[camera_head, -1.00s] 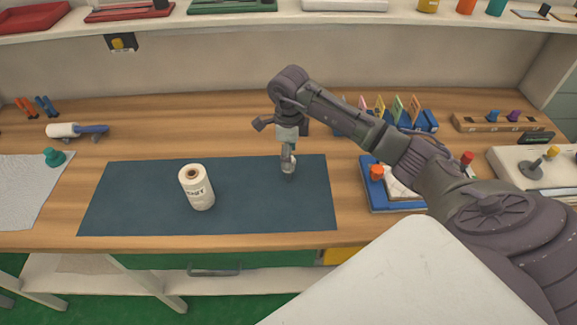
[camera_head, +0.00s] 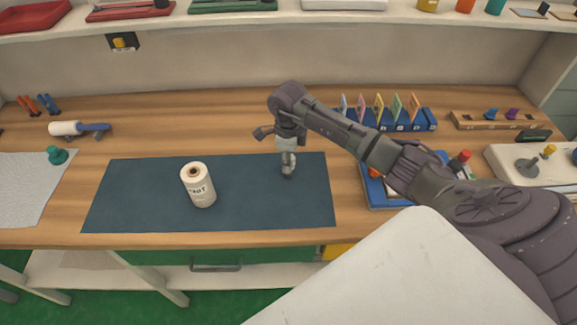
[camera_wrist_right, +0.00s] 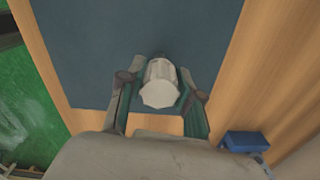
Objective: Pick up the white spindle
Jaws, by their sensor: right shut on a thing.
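The white spindle (camera_wrist_right: 160,84) shows in the right wrist view as a pale, faceted piece between my fingers. My right gripper (camera_wrist_right: 160,95) is shut on it, with one finger on each side. In the head view my right gripper (camera_head: 287,165) points down over the right part of the dark blue mat (camera_head: 120,205) and mostly hides the spindle. I cannot tell whether the spindle touches the mat. My left gripper is not in view.
A white labelled spool (camera_head: 199,186) stands upright on the mat, left of my gripper. A blue tray (camera_head: 375,199) lies right of the mat, below my arm. A blue rack (camera_head: 431,120) with coloured cards stands behind. The mat's left part is clear.

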